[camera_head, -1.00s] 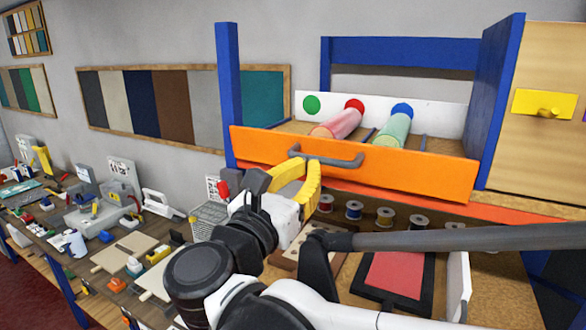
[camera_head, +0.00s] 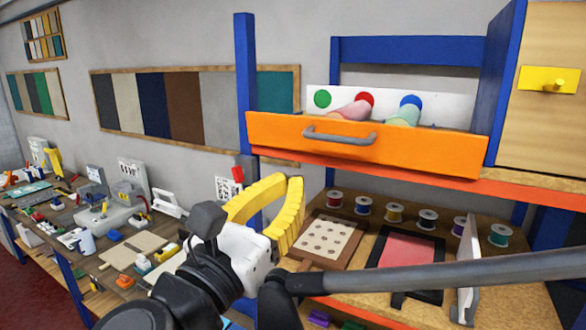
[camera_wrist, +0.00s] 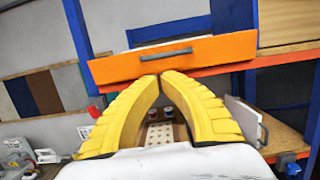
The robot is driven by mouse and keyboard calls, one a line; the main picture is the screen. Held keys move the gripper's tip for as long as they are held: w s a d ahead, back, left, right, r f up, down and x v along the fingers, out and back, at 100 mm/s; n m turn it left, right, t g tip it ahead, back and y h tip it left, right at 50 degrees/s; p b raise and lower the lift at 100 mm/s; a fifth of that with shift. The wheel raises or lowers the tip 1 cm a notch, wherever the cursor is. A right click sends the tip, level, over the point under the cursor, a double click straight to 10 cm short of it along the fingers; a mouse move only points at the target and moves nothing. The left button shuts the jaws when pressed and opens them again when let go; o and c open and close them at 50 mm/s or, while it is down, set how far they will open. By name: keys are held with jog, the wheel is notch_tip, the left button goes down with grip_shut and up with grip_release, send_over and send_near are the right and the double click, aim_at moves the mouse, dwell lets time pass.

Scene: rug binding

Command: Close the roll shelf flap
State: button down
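The roll shelf flap (camera_head: 365,150) is an orange panel with a grey bar handle (camera_head: 340,136). It stands close to upright across the shelf front; I cannot tell whether it is fully shut. It also shows in the wrist view (camera_wrist: 215,56), ahead of my gripper. My gripper (camera_head: 290,180) has two yellow fingers arched together with their tips meeting, holding nothing. It is below and left of the handle in the head view, and apart from it. In the wrist view the fingertips (camera_wrist: 160,77) appear just under the flap's lower edge.
A pink roll (camera_head: 352,110) and a green roll (camera_head: 405,114) show above the flap's top edge. Blue posts (camera_head: 246,90) frame the shelf. Below are thread spools (camera_head: 427,218), a pegboard (camera_head: 327,237) and a red pad (camera_head: 408,250). A cluttered bench lies left.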

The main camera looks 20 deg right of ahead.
aim_at(329, 140)
jog(key=shift+t+h, duration=0.3)
jog(key=shift+t, duration=0.2)
jog(key=p+x, duration=0.1)
jog(key=x, duration=0.3)
jog(key=f+p+x, duration=0.1)
jog(key=x, duration=0.3)
jog(key=d+p+x, duration=0.1)
jog(key=x, duration=0.3)
jog(key=shift+d+f, duration=0.1)
jog(key=shift+f, duration=0.15)
jog(key=shift+w+d+r+p, duration=0.35)
jog(key=shift+w+d+r, duration=0.1)
jog(key=shift+r, duration=0.25)
jog(key=shift+f, duration=0.1)
